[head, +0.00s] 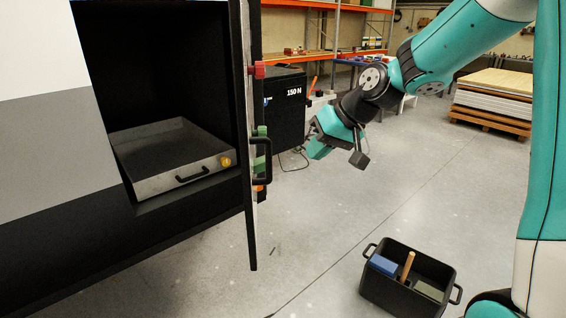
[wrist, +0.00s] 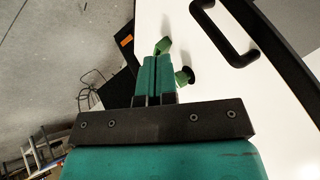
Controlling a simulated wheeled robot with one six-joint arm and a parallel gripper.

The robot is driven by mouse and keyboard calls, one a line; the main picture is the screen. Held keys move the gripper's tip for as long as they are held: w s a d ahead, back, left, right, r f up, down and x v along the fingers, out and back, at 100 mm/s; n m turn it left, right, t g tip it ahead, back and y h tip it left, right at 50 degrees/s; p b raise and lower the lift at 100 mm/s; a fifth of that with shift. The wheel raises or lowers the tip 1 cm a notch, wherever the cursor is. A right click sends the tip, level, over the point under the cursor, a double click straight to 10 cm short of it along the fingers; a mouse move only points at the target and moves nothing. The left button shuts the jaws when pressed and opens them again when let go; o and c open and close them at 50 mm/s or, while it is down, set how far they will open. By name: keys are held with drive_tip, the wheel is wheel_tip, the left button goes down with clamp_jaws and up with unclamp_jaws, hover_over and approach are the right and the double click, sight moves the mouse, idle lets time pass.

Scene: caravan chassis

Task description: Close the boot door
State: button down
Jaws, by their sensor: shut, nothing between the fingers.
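The boot door (head: 246,120) stands open and shows nearly edge-on in the head view, at the right side of the dark boot opening. A black handle (head: 263,160) is on its right face. In the wrist view its white panel (wrist: 280,110) and black handle (wrist: 228,35) fill the right side. My gripper (head: 318,146) is to the right of the door in the head view. Its fingers (wrist: 157,68) are shut and empty, pointing across the panel's edge in the wrist view. I cannot tell whether they touch the panel.
A grey drawer (head: 145,180) with a yellow knob sits in the boot. Red (head: 258,70) and green (head: 261,131) fittings stick out by the door. A black tote (head: 400,296) with tools stands on the floor. A black "150 N" box (head: 287,115) is behind. Open floor lies between.

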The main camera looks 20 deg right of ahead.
drive_tip(key=w+a+f+p, duration=0.2)
drive_tip(key=a+f+p, duration=0.1)
drive_tip(key=a, duration=0.3)
drive_tip(key=shift+x, duration=0.9)
drive_tip(key=shift+d, duration=0.15)
